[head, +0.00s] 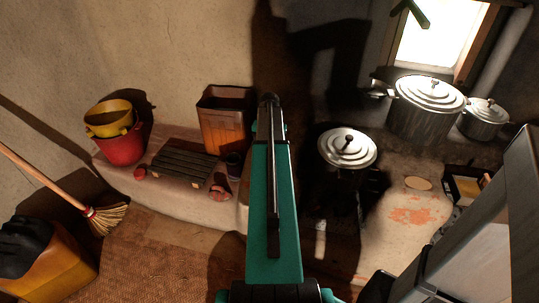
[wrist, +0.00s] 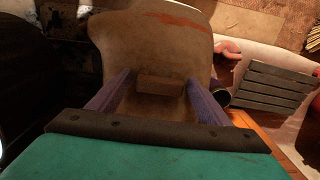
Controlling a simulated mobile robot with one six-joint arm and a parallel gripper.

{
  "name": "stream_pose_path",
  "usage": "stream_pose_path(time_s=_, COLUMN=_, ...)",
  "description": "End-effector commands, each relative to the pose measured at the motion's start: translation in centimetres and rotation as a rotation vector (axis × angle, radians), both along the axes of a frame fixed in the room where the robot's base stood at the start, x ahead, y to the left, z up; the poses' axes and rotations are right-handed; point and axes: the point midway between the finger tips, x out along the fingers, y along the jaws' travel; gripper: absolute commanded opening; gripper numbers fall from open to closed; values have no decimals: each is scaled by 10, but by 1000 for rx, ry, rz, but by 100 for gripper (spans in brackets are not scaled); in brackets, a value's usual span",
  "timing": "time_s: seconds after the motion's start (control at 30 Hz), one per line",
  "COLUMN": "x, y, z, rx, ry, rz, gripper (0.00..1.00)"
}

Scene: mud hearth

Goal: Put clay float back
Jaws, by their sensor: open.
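I cannot tell how far the block lies below the fingertips. In the head view my green arm reaches away toward the back wall and hides this spot, so the block does not show there.
A slatted rack (head: 183,162), an orange bin (head: 227,120) and a dark cup (head: 233,165) stand left of my arm. A broom (head: 100,215) leans at the far left.

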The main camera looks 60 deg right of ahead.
Motion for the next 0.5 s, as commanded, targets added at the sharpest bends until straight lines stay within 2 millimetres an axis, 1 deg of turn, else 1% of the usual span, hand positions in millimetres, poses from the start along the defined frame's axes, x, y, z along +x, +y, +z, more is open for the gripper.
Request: stream_pose_path(time_s=0.5, x=0, y=-1, z=75, rx=-2, ry=-2, rz=0, gripper=72)
